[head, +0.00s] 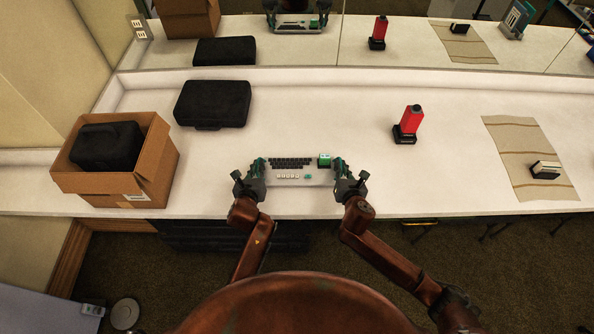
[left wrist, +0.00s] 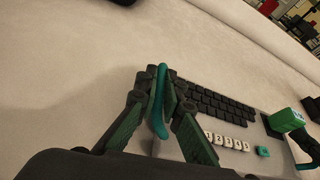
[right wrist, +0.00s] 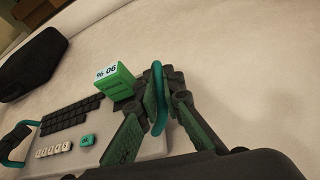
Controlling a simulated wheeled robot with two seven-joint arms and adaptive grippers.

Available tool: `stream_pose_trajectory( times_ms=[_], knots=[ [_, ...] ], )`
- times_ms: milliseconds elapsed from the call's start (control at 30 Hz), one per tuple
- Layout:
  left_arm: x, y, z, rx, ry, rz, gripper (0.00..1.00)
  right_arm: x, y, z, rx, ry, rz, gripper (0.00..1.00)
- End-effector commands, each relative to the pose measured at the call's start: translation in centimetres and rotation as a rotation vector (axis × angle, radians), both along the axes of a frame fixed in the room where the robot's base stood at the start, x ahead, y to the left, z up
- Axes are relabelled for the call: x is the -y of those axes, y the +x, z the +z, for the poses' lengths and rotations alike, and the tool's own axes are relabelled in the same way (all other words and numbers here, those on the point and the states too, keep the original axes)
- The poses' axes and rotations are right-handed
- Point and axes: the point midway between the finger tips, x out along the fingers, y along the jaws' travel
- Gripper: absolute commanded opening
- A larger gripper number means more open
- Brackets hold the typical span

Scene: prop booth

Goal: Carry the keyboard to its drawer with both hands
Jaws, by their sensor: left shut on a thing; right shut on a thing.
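The keyboard (head: 297,170) is a light grey slab with black keys, a row of white keys, a teal key, a green block at its far right corner and a teal handle at each end. It is over the counter near the front edge; I cannot tell whether it touches. My left gripper (head: 258,168) is shut on its left handle, also seen in the left wrist view (left wrist: 160,105). My right gripper (head: 341,170) is shut on its right handle, also seen in the right wrist view (right wrist: 157,100). I cannot make out a drawer.
An open cardboard box (head: 160,160) with a black case (head: 106,146) in it stands left. Another black case (head: 212,103) lies behind. A red object (head: 411,120) on a black base and a striped cloth (head: 515,150) with a small block (head: 545,170) are right. A mirror lines the back.

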Motion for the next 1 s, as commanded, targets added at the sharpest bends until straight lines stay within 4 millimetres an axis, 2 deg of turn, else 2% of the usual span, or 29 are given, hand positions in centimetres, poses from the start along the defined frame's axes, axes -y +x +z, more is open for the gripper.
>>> stream_pose_trajectory(
  times_ms=[567,767,1000],
  knots=[
    [0.1,0.1,0.5,0.004,-0.001,-0.001,0.0,0.0,0.1,0.5,0.005,0.0,0.0,0.0],
    [0.0,0.1,1.8,0.01,-0.001,0.0,0.0,-0.1,0.1,1.8,0.01,0.0,0.002,0.0],
    [0.0,0.1,4.5,0.02,-0.001,0.0,0.0,-0.1,0.1,4.5,0.021,0.0,0.002,0.0]
  ],
)
